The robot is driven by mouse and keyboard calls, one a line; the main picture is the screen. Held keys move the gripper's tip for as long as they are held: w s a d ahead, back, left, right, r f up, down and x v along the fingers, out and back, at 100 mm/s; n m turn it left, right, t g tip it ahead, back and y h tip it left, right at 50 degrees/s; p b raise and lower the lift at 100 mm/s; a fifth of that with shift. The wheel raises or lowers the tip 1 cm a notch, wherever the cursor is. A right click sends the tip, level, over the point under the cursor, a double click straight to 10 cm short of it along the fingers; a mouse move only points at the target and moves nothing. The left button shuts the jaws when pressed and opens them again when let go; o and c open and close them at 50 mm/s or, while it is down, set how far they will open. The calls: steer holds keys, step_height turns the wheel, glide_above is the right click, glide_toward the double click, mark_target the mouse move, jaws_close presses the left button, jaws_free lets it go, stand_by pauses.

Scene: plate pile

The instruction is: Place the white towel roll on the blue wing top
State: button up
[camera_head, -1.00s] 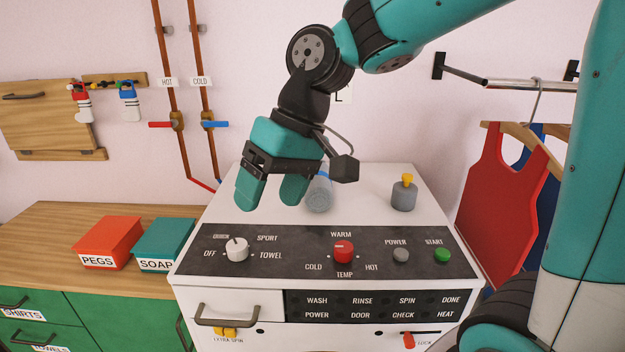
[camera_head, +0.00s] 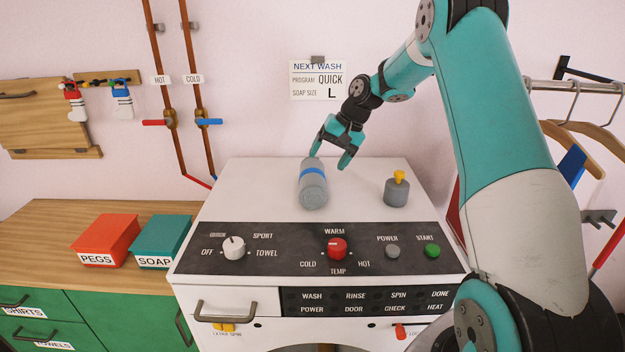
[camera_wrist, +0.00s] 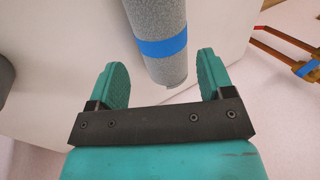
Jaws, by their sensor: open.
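A grey towel roll with a blue band (camera_head: 313,188) lies on the white washer top (camera_head: 255,190), one end toward the front panel. I see no plainly white roll. My gripper (camera_head: 329,158) is open at the roll's far end, its fingers pointing down. In the wrist view the open gripper (camera_wrist: 160,76) has one finger on each side of the roll's near end (camera_wrist: 158,20), with gaps showing and no grip on it. A blue piece (camera_head: 572,168) hangs at the right, mostly hidden by my arm; I cannot tell if it is the wing top.
A grey weight with a yellow knob (camera_head: 397,189) stands on the washer top, right of the roll. The control panel (camera_head: 290,250) runs along the front. Red (camera_head: 106,238) and teal (camera_head: 160,240) boxes sit on the wooden counter at left. Hangers (camera_head: 590,130) hang from a rail at right.

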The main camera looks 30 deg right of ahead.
mark_target(317, 173)
steer(key=x, duration=0.3)
steer(key=shift+p, duration=0.3)
steer(key=p+x, duration=0.2)
steer(key=x, duration=0.2)
steer(key=shift+a+p, duration=0.1)
steer(key=shift+p, duration=0.3)
steer(key=shift+w+a+f, duration=0.15)
steer(key=shift+w+f, duration=0.05)
steer(key=shift+f, duration=0.35)
steer(key=c, duration=0.6)
steer(key=shift+c, duration=0.7)
steer(key=shift+r, duration=0.15)
